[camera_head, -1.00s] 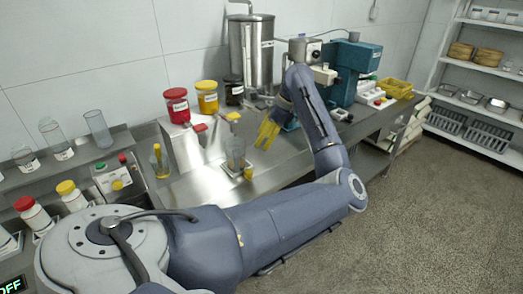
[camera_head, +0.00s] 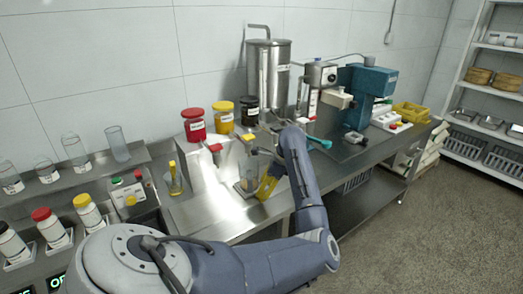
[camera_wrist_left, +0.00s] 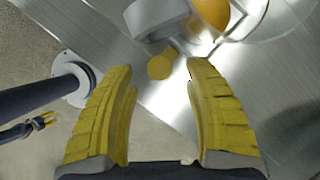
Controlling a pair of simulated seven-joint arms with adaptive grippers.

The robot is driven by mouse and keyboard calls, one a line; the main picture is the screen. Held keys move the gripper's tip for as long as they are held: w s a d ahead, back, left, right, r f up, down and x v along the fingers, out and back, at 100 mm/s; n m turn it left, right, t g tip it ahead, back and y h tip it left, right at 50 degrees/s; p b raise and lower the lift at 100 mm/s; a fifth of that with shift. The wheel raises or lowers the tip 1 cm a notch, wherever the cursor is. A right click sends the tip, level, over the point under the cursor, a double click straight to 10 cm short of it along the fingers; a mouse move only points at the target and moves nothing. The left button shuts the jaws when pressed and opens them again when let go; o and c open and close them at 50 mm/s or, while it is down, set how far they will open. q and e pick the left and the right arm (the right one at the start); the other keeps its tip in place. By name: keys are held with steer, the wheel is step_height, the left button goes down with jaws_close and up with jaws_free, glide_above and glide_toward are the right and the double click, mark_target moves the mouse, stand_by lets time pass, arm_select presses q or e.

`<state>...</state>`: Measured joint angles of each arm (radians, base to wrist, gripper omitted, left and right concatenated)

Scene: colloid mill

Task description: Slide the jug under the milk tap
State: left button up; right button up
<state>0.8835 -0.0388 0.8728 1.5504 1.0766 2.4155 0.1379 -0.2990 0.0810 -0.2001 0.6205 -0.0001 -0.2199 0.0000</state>
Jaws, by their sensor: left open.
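A clear glass jug (camera_head: 247,176) stands on the steel bench, below the taps of the pale dispenser block. My left gripper (camera_head: 267,184) has yellow fingers and is at the jug's right side in the head view. In the left wrist view the left gripper (camera_wrist_left: 160,85) is open, with a small yellow piece (camera_wrist_left: 160,67) ahead between its fingertips and clear glass (camera_wrist_left: 268,18) beyond. I cannot tell whether the fingers touch the jug. The taps have a red handle (camera_head: 215,147) and a yellow handle (camera_head: 247,138); I cannot tell which is the milk tap.
Red (camera_head: 194,126), yellow (camera_head: 223,114) and black (camera_head: 249,110) lidded jars stand on the block. A flask (camera_head: 173,184) stands to the left. A steel tank (camera_head: 268,72) and a teal machine (camera_head: 366,92) stand behind and right. The floor right of the bench is open.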

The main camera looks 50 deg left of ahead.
arm_select(q)
steer(key=shift+x, duration=1.7)
steer(key=shift+o, duration=0.2)
steer(key=shift+r, duration=0.1)
jaws_close()
